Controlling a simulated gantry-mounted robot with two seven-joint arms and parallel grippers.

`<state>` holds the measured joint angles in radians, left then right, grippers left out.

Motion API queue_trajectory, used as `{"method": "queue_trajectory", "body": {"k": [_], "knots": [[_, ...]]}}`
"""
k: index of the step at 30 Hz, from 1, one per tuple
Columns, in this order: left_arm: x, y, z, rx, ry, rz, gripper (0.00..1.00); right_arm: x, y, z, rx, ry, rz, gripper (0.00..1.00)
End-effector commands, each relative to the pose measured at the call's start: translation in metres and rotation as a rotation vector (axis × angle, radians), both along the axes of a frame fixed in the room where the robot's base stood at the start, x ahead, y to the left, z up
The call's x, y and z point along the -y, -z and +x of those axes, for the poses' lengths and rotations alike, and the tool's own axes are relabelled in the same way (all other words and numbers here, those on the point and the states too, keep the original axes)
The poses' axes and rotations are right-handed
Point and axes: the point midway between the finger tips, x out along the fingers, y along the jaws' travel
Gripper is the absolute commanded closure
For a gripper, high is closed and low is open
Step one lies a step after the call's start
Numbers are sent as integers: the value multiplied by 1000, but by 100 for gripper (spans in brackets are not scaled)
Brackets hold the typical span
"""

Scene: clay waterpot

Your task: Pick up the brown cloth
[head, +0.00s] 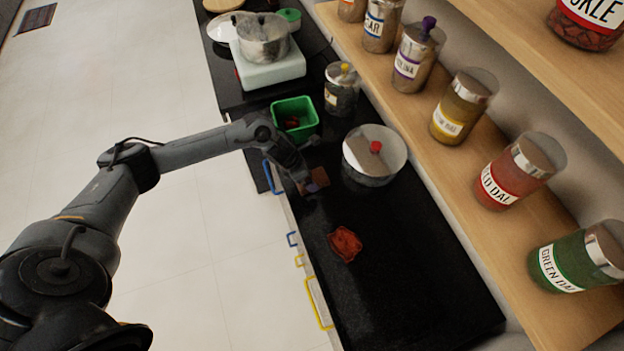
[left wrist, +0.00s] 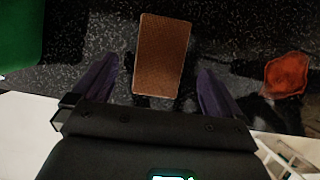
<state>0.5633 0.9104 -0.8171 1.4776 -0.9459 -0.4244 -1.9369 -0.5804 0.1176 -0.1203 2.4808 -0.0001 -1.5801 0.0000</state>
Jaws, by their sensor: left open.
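The brown cloth (head: 319,178) is a small flat rectangle on the black counter. In the left wrist view, the brown cloth (left wrist: 163,55) lies ahead between my two dark fingers, with gaps on both sides. My left gripper (head: 304,183) is at the cloth's left side in the head view and partly hides it. In the left wrist view, my left gripper (left wrist: 159,72) is open and holds nothing. Its height over the counter is hard to tell. My right gripper is not in view.
A crumpled red-orange cloth (head: 346,244) lies nearer on the counter. A green bin (head: 295,118) and a lidded pot (head: 374,155) stand close behind. A shelf with several labelled jars (head: 463,105) runs along the right. The near counter (head: 420,285) is clear.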

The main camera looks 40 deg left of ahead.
Motion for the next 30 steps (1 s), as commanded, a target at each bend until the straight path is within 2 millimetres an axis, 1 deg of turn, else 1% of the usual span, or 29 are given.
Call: {"method": "queue_trajectory", "body": {"k": [1,6,10,17,20,27,28,30], "knots": [[2,7,2,-3,-1,-2,0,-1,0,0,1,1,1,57],[5,26,10,-3,-1,-1,0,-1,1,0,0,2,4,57],[6,33,12,-1,-1,0,0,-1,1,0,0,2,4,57],[6,33,13,0,1,0,0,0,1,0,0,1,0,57],[6,33,13,0,1,0,14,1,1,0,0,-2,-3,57],[6,33,13,0,1,0,51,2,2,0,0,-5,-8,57],[6,33,13,0,1,0,54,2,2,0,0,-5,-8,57],[6,33,13,0,1,0,54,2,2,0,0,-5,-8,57]]}}
